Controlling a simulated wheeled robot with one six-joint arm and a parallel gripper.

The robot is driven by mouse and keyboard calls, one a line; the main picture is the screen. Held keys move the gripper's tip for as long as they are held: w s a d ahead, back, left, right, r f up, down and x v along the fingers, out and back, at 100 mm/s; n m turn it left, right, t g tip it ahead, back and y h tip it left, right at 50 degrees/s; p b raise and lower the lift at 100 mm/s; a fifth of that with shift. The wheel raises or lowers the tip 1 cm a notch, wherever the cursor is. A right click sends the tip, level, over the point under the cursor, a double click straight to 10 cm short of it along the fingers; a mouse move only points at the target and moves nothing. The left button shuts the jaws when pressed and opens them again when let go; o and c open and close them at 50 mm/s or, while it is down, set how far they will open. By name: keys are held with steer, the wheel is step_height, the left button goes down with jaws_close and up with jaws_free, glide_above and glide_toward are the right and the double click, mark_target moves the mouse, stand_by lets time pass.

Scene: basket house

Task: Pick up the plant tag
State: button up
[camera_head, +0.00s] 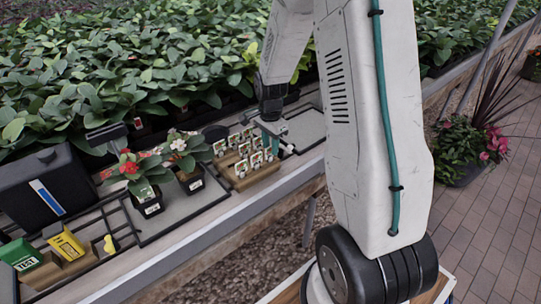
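Several small plant tags (245,148) with pictures on them stand in rows in a stepped wooden holder (252,178) on the bench. My gripper (275,145) hangs from my arm at the right edge of the holder, close beside the tags on that side. A teal part and a pale piece show at its lower end. The fingers are small and partly overlapped by the tags, so I cannot tell whether they are open or whether they touch a tag.
Potted plants with red flowers (130,170) and white flowers (186,150) stand left of the holder. A black box (48,187), a yellow pack (65,243) and a green pack (22,258) are farther left. Dense foliage (130,60) fills the back. A grey tray area (305,130) right of my gripper looks clear.

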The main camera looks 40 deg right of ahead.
steer(key=shift+f, duration=0.9)
jaws_close()
